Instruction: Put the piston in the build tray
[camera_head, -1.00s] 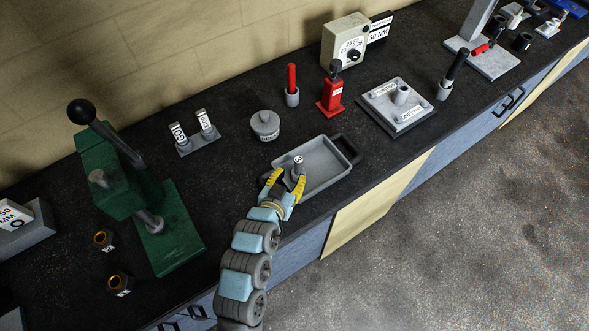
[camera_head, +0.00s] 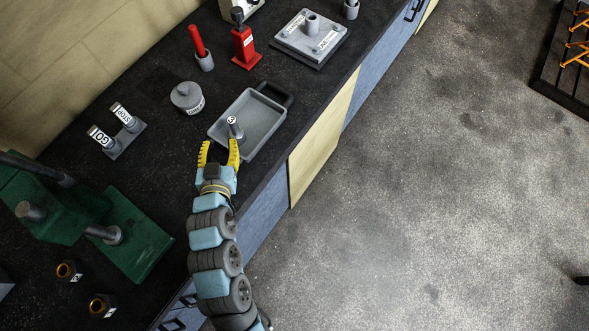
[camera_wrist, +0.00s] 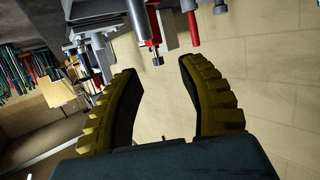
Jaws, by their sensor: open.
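The piston (camera_head: 235,128), a small grey cylinder with a numbered white top label, stands upright in the near left end of the build tray (camera_head: 270,120). The tray is a grey, shallow, open box with a dark handle at its far end. My gripper (camera_head: 219,146) is open at the tray's near left end. Its right yellow finger overlaps the piston's lower part in the head view, so contact is unclear. In the wrist view my gripper (camera_wrist: 158,70) shows both fingers spread with nothing between them.
A grey lidded pot (camera_head: 187,97) is left of the tray, with the GO/STOP stand (camera_head: 117,132) beyond. A green press (camera_head: 130,235) and two brass-ringed pieces (camera_head: 68,270) lie left of my arm. A red jack (camera_head: 244,45) and grey plate (camera_head: 310,38) stand behind.

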